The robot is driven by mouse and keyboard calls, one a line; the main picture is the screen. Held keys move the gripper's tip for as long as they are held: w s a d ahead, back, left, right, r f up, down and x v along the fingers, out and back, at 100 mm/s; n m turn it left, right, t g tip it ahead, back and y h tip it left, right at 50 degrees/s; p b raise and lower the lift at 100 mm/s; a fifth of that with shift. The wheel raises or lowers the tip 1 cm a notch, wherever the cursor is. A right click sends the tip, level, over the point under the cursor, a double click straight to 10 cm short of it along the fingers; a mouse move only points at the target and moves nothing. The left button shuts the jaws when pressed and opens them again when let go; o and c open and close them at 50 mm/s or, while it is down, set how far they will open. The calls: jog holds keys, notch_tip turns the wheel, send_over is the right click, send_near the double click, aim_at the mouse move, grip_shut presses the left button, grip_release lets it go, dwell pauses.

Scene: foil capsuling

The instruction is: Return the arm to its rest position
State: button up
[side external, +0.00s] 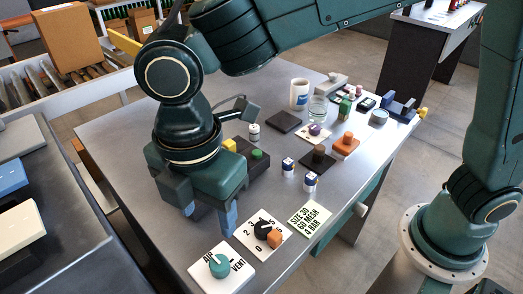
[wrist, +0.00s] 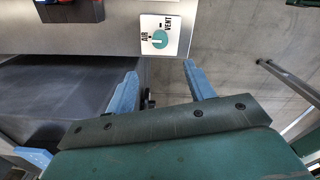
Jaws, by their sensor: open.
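My gripper (side external: 209,214) hangs over the left front part of the grey table (side external: 125,150), its blue fingers pointing down. The fingers are apart with nothing between them. In the wrist view my gripper (wrist: 160,72) is also open and empty. The white AIR/VENT plate (side external: 235,276) with a teal knob (side external: 219,265) lies near the fingers at the table's front edge. This plate also shows in the wrist view (wrist: 174,48), beyond the fingertips, with the knob pointer towards AIR. I cannot tell the exact height of the fingertips above the table.
A numbered dial plate (side external: 250,226) and a green-white label card (side external: 310,219) lie right of my gripper. A roller conveyor with a cardboard box (side external: 70,42) is behind left.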

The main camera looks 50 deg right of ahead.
jog(key=d+r+m+t, duration=0.1)
jog(key=d+r+m, duration=0.2)
jog(key=d, duration=0.4)
jog(key=d+r+m+t+y, duration=0.1)
jog(key=d+r+m, duration=0.1)
jog(key=d+m, duration=0.35)
jog(key=d+r+m+t, duration=0.1)
jog(key=d+r+m, duration=0.15)
jog(key=d, duration=0.55)
jog(key=s+d+f+m+t+h, duration=0.1)
jog(key=s+d+m+t, duration=0.1)
jog(key=s+d+m, duration=0.8)
jog(key=shift+d+f+t, duration=0.3)
jog(key=shift+d+f, duration=0.05)
jog(key=shift+d, duration=1.45)
